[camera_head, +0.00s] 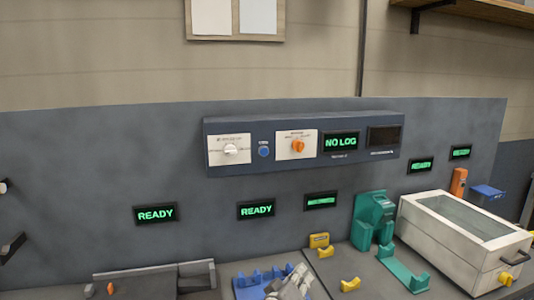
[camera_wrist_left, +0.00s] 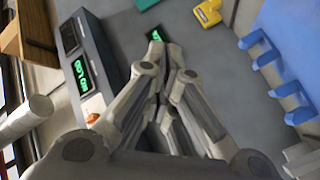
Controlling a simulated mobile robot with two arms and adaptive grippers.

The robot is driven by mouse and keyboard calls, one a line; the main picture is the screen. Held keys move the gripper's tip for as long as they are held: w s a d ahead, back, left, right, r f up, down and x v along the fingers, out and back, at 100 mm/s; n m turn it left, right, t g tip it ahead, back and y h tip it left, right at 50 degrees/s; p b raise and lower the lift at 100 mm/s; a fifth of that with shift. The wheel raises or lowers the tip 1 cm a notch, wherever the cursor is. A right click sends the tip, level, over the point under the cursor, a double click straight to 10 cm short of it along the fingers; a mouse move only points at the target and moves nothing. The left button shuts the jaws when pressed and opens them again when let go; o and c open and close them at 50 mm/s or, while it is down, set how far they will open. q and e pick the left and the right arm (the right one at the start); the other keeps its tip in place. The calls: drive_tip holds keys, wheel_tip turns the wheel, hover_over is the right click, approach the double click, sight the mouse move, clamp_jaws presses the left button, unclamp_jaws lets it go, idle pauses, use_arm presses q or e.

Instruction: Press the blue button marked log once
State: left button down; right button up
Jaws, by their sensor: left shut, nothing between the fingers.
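The blue button (camera_head: 264,150) is a small round button on the dark blue control panel (camera_head: 370,168) fixed to the grey back wall. It sits between a white knob (camera_head: 231,150) and an orange knob (camera_head: 297,146). A display (camera_head: 340,142) right of the orange knob reads NO LOG. My left gripper (camera_head: 297,283) is low at the bottom middle, below the panel and well apart from the button. Its fingers (camera_wrist_left: 168,55) are shut and empty in the left wrist view. There the panel display (camera_wrist_left: 81,76) shows at the left, but I cannot make out the button. My right gripper is not in view.
Two READY displays (camera_head: 156,214) (camera_head: 256,209) are on the wall below the panel. A blue rack (camera_head: 250,280) lies beside my left gripper. A green device (camera_head: 374,218) and a white lidded box (camera_head: 450,235) stand at right.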

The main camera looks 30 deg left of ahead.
sight(264, 152)
use_arm(q)
drive_tip(key=w+a+r+n+t+y, duration=0.1)
drive_tip(key=a+r+n+t+y, duration=0.1)
drive_tip(key=r+n, duration=0.3)
drive_tip(key=w+a+r+n+t+y, duration=0.2)
drive_tip(key=a+r+n+y, duration=0.2)
drive_tip(key=r, duration=0.8)
drive_tip(key=w+a+r+n+t+y, duration=0.1)
drive_tip(key=a+r+n+t+y, duration=0.1)
drive_tip(key=r+n, duration=0.4)
wheel_tip(264, 152, up, 4)
drive_tip(key=a+y, duration=0.1)
drive_tip(key=y, duration=0.1)
drive_tip(key=shift+w+a+f+n+t+y, duration=0.2)
drive_tip(key=shift+w+f+n+t+y, duration=0.1)
drive_tip(key=shift+n, duration=0.1)
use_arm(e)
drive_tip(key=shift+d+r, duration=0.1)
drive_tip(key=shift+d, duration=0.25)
use_arm(q)
drive_tip(key=shift+w+a+b, duration=1)
drive_tip(key=shift+w+a, duration=0.45)
drive_tip(key=shift+a, duration=0.2)
drive_tip(key=shift+w+a+b, duration=0.95)
drive_tip(key=shift+w+a, duration=0.5)
drive_tip(key=shift+a, duration=0.2)
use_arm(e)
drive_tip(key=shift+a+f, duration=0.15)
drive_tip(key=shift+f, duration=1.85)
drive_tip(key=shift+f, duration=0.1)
